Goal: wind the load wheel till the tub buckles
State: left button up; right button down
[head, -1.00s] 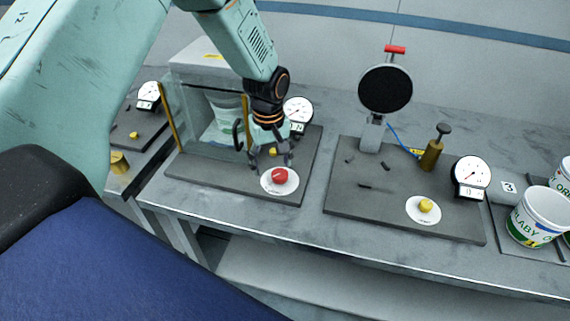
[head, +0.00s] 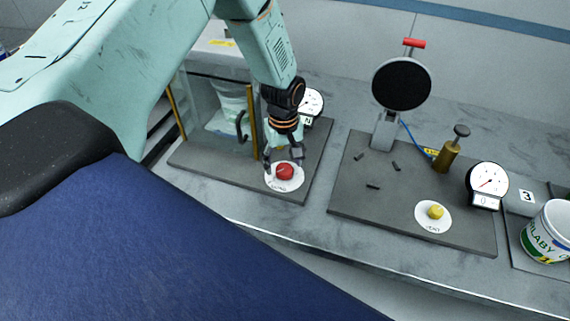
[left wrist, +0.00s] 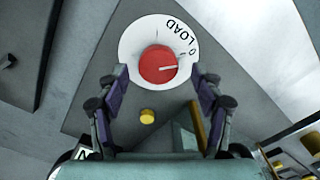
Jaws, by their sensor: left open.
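The load wheel is a red knob (head: 285,172) on a white round plate (head: 298,184), at the front of the left dark base. In the left wrist view the red knob (left wrist: 158,65) has a white pointer line, and its plate reads LOAD. My left gripper (head: 283,160) is open just above and behind the knob. Its two fingers (left wrist: 160,75) are spread to either side of the knob, apart from it. The tub (head: 226,105) is pale with green and stands inside a clear-fronted press box behind. Its lower part shows only dimly. My right gripper is not in view.
A dial gauge (head: 311,103) stands behind my left gripper. A small yellow knob (left wrist: 147,116) lies near the red one. To the right, another base (head: 385,205) carries a yellow VENT knob (head: 436,212), a brass pump and a gauge (head: 488,181). A white tub (head: 549,232) stands far right.

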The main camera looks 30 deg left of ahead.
pick_arm(q)
jog(key=shift+f, duration=0.9)
jog(key=shift+d+f, duration=0.1)
jog(key=shift+f, duration=0.1)
jog(key=c, duration=1.1)
